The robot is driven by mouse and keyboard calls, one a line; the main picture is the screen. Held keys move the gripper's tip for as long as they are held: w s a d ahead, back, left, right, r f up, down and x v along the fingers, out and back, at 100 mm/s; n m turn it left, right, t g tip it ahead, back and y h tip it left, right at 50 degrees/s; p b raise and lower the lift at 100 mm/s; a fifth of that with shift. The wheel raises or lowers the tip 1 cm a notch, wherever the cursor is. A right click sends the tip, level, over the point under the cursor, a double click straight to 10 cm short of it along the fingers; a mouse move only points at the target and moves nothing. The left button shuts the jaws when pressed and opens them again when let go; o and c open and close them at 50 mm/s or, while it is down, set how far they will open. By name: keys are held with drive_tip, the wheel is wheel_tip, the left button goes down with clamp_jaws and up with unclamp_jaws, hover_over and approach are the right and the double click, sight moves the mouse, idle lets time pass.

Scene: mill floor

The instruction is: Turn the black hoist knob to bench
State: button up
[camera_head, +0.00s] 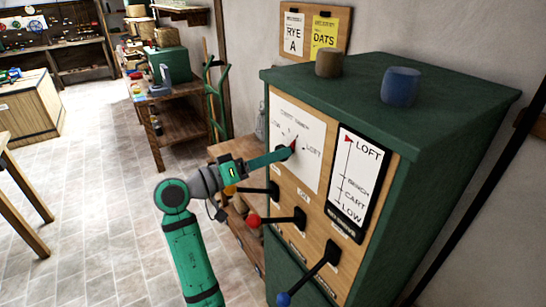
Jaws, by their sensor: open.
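The black hoist knob (291,149) sits on a white dial plate (306,122) on the front of a green cabinet. A small red mark shows on it.
Below the dial, black levers stick out, one with a red ball (254,221) and one with a blue end (284,299). A brown cylinder (328,63) and a blue cylinder (401,86) stand on the cabinet top (450,100). The tiled floor (100,200) to the left is clear.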

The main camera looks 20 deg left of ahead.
drive_tip(key=v, duration=1)
drive_tip(key=shift+s+a, duration=0.2)
drive_tip(key=shift+w, duration=0.1)
